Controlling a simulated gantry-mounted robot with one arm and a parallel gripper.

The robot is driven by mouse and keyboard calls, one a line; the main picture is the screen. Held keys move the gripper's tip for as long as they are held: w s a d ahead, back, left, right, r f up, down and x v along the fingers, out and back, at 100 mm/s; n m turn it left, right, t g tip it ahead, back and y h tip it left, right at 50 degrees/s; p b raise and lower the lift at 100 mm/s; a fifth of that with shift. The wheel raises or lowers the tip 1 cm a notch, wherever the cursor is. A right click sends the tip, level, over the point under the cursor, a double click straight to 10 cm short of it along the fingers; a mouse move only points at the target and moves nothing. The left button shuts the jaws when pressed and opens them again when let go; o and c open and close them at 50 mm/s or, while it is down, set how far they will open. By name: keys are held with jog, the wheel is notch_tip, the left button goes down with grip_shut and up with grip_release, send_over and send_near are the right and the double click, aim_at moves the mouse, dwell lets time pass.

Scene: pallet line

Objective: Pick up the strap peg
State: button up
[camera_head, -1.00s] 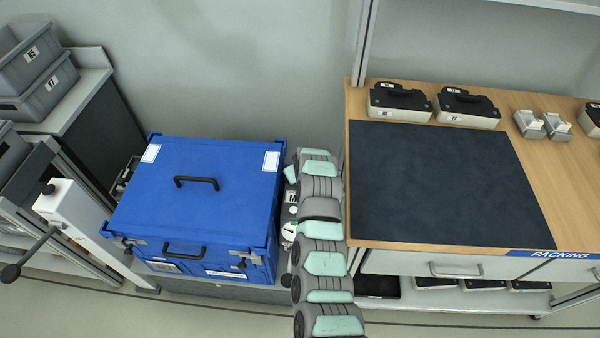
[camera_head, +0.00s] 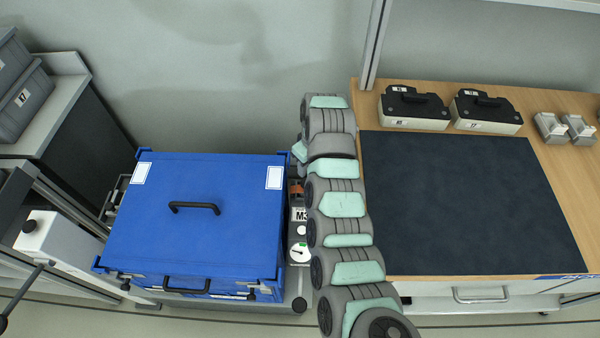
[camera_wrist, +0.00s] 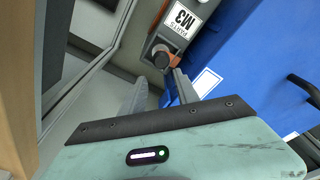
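My gripper (camera_wrist: 159,78) is open in the wrist view, its two pale fingers spread apart with nothing between them. A dark round knob (camera_wrist: 161,56) shows just beyond the fingertips, beside an orange-brown strip (camera_wrist: 174,60); it may be the strap peg, but I cannot tell for sure. The knob sits at the end of a grey unit with a white M3 label (camera_wrist: 184,14). In the head view the same label (camera_head: 300,214) and an orange-brown part (camera_head: 296,190) show beside my arm. My fingers are hidden there.
A blue lidded case (camera_head: 196,240) with black handles stands left of the unit, close to my gripper. The packing bench (camera_head: 545,165) with a dark mat (camera_head: 460,200) stands right of my arm. A round white gauge (camera_head: 300,253) shows between case and arm.

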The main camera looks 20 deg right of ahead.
jog(key=f, duration=0.3)
jog(key=f+b, duration=0.1)
jog(key=f, duration=0.2)
jog(key=shift+s+a, duration=0.15)
jog(key=shift+s, duration=0.05)
jog(key=f+b, duration=0.2)
jog(key=f, duration=0.3)
jog(key=shift+w+a+b, duration=0.15)
jog(key=shift+w+b, duration=0.15)
jog(key=shift+b, duration=0.1)
grip_shut()
